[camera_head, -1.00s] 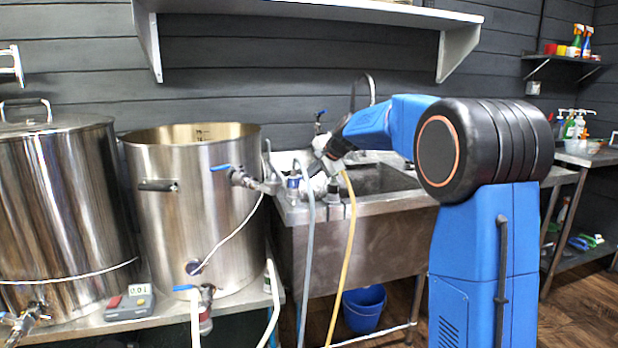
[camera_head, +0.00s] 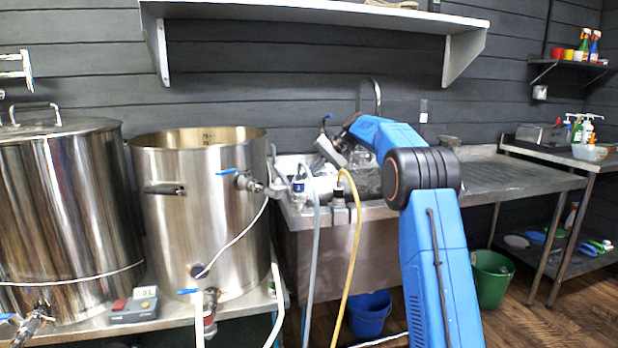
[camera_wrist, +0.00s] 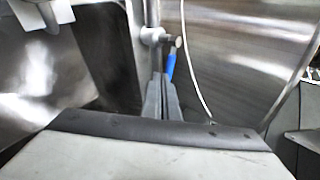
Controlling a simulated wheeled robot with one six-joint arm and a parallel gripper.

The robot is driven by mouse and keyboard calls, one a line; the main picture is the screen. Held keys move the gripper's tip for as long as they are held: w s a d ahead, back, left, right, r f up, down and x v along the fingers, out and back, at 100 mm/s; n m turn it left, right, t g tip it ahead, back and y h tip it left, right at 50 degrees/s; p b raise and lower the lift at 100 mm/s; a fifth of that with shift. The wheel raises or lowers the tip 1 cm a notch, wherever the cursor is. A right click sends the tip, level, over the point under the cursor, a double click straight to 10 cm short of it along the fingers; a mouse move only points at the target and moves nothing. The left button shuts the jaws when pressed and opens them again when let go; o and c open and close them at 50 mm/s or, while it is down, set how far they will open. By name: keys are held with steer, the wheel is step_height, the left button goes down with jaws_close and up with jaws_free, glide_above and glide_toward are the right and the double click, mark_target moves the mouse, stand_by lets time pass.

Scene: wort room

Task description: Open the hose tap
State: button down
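The hose tap (camera_head: 326,120) is on the wall behind the left part of the sink, with a small blue lever. In the wrist view the blue lever (camera_wrist: 171,64) hangs down from a metal tap body just beyond my fingertips. My gripper (camera_head: 322,142) is over the back left of the sink, close below the lever in the picture. In the wrist view the two grey fingers of my gripper (camera_wrist: 163,80) are together, with only a thin dark line between them. The lower end of the lever is partly hidden behind the fingertips; I cannot tell whether they touch it.
The steel sink (camera_head: 325,250) has a grey hose (camera_head: 313,250) and a yellow hose (camera_head: 352,255) over its front. An open steel kettle (camera_head: 200,215) stands to the left. Blue (camera_head: 367,312) and green (camera_head: 491,278) buckets are on the floor. A shelf (camera_head: 320,20) hangs above.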

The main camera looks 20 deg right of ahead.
steer(key=shift+w+a+n, duration=0.3)
steer(key=shift+w+a, duration=0.35)
steer(key=shift+a, duration=0.15)
steer(key=shift+w+a, duration=0.1)
stand_by(0.4)
